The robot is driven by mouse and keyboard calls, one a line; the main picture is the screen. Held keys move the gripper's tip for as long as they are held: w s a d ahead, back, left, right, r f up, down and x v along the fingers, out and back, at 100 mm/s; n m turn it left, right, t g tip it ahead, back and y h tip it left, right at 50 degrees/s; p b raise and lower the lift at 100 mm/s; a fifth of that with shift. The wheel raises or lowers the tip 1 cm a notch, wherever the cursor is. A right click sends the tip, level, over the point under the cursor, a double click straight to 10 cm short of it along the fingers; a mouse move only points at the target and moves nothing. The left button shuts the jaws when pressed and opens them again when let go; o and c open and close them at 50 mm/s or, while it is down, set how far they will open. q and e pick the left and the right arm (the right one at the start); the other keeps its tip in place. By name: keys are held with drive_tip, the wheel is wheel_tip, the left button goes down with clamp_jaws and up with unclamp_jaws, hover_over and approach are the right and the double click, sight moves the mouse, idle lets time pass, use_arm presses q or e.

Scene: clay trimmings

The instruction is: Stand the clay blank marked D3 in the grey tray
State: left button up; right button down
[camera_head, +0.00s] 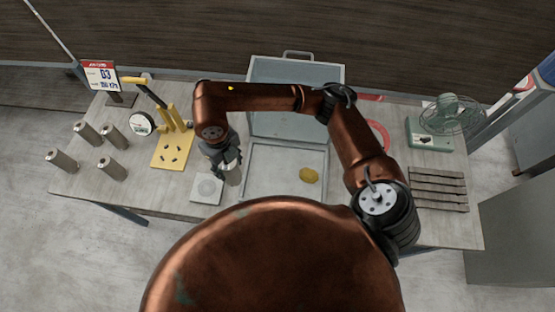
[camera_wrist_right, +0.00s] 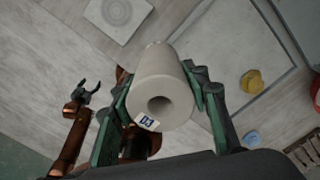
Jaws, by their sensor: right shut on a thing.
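The clay blank marked D3 (camera_wrist_right: 163,90) is a pale grey cylinder with a hole in its end and a D3 label. My right gripper (camera_wrist_right: 160,100) is shut around it, a green-edged finger on each side. In the head view my right gripper (camera_head: 226,162) holds the blank (camera_head: 233,175) between the white plate and the tray; its height above the table is hard to tell. The grey tray (camera_head: 262,185), also in the wrist view (camera_wrist_right: 232,45), lies just right of the blank. My left gripper (camera_wrist_right: 87,92) shows open and empty in the wrist view only.
A yellow lump (camera_head: 309,175) lies in the tray's right part; its left part looks clear. A grey upright panel (camera_head: 290,120) stands behind it. A white plate (camera_head: 206,189) is left. Several blanks (camera_head: 85,133), a yellow stand (camera_head: 172,150) and a D3 sign (camera_head: 102,75) stand farther left.

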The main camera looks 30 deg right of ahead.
drive_tip(key=shift+w+r, duration=0.2)
drive_tip(key=shift+w, duration=0.1)
drive_tip(key=shift+w+d+m, duration=0.1)
drive_tip(key=shift+d+m, duration=0.15)
drive_tip(key=shift+m, duration=0.15)
use_arm(q)
drive_tip(key=r+p, duration=0.5)
drive_tip(key=shift+s, duration=0.2)
use_arm(e)
drive_tip(key=d+f, duration=1.2)
drive_tip(key=d, duration=0.1)
drive_tip(key=shift+w+f, duration=0.3)
drive_tip(key=shift+f, duration=0.1)
use_arm(q)
drive_tip(key=shift+a, duration=0.1)
use_arm(e)
drive_tip(key=shift+d, duration=0.1)
drive_tip(key=shift+f, duration=0.2)
use_arm(q)
drive_tip(key=shift+f, duration=0.15)
use_arm(e)
drive_tip(key=c, duration=1.1)
unclamp_jaws()
